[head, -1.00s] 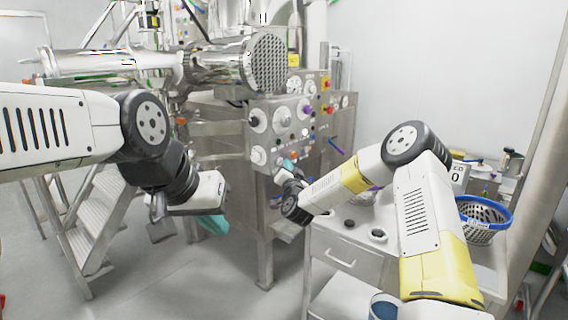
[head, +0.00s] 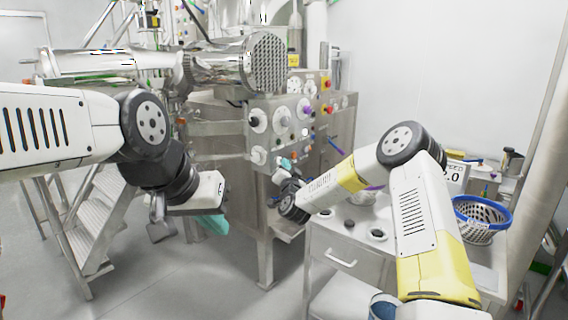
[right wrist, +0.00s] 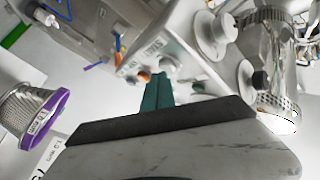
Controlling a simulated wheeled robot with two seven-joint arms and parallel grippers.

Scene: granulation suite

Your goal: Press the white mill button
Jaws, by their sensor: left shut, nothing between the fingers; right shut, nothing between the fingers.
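The steel control panel (head: 262,140) carries several white knobs and small coloured buttons. A small bright white button (head: 305,132) shows on its front, but I cannot read its label. My right gripper (head: 287,164) is close to the panel's lower part, with teal fingers shut and empty. In the right wrist view the shut teal fingers (right wrist: 158,92) point at a panel face with a small white button (right wrist: 168,66) and an orange button (right wrist: 145,75) just beyond the tips. I cannot tell whether they touch. My left gripper (head: 213,223) hangs shut, low and left of the panel.
A steel drum with a perforated end (head: 268,62) sits above the panel. Steps (head: 105,215) stand at left. A bench with a drawer (head: 340,256) stands at right, bearing a blue-rimmed basket (head: 482,214). A purple-rimmed sieve (right wrist: 35,108) shows in the right wrist view.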

